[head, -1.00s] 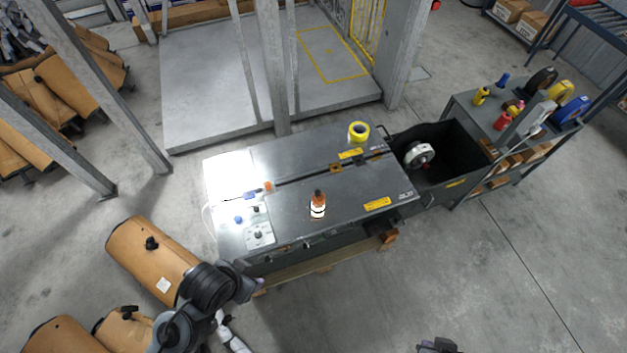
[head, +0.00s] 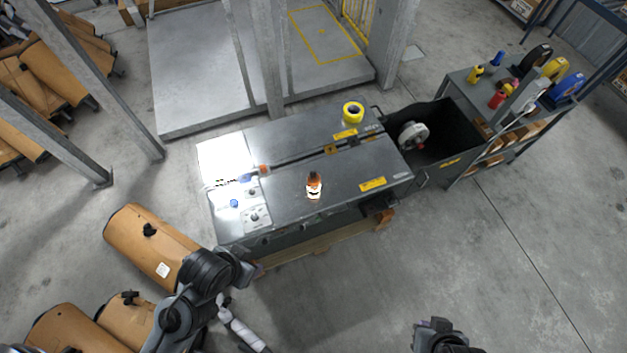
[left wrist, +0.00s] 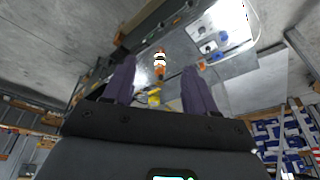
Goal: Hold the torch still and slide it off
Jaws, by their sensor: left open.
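What looks like the torch (head: 244,178), a thin blue and white tool with an orange end, lies on the left part of the grey bench top (head: 290,150); its outline is partly lost in glare. In the left wrist view a small orange spot near the right finger may be its end. My left gripper (left wrist: 158,88) is open and empty, its two purple fingers apart. In the head view my left gripper (head: 250,269) is beside the bench's near left corner, apart from the torch. My right gripper (head: 437,330) is at the bottom edge, its jaws unclear.
A control panel (head: 254,205) is at the bench's left end. Brown mufflers (head: 150,245) lie at the left.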

